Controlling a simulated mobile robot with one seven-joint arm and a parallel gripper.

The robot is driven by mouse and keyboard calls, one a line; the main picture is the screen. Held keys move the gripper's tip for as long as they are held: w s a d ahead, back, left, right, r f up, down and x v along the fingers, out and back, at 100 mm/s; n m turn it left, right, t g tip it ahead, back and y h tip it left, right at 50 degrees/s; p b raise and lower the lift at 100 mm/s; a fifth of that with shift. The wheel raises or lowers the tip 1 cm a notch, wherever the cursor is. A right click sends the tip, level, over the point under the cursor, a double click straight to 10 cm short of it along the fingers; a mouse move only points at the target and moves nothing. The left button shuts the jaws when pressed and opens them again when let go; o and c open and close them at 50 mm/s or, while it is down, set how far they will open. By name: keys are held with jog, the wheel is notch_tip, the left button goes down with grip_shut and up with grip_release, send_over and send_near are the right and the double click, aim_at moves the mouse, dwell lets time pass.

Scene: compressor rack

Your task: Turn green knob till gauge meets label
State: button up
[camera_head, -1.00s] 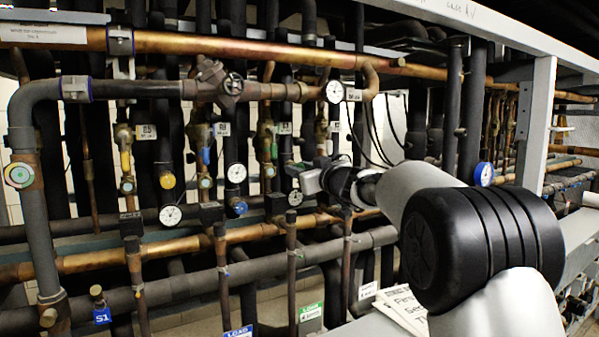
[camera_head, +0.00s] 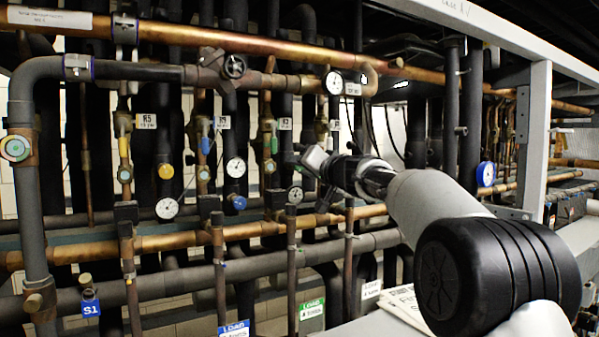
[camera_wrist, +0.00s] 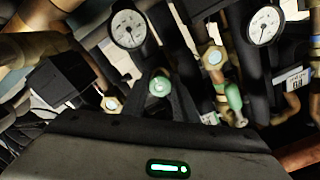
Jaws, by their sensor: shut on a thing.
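The green knob (camera_wrist: 159,86) is in the middle of the wrist view, a pale green round piece with a light centre. My gripper (camera_wrist: 161,92) is shut on it, one dark finger on each side. In the head view my gripper (camera_head: 306,165) reaches in among the pipes and hides the knob. A white round gauge (camera_wrist: 128,28) is above and left of the knob in the wrist view, and another gauge (camera_wrist: 264,25) is at upper right. Their needles are too small to read surely. I cannot tell which gauge or label belongs to the knob.
Copper pipes (camera_head: 190,242) and dark pipes surround my gripper. A gauge (camera_head: 295,194) sits just below it, and another (camera_head: 333,83) is above. A pale metal post (camera_head: 538,140) stands right of my arm. A green lever (camera_wrist: 234,100) is close right of the knob.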

jog(key=m, duration=0.4)
jog(key=shift+m, duration=0.4)
dwell(0.4)
jog(key=o, duration=1.1)
jog(key=shift+c, duration=0.2)
jog(key=shift+b, duration=0.3)
jog(key=b+v, duration=0.7)
jog(key=v, duration=1)
jog(key=shift+s+d, duration=0.2)
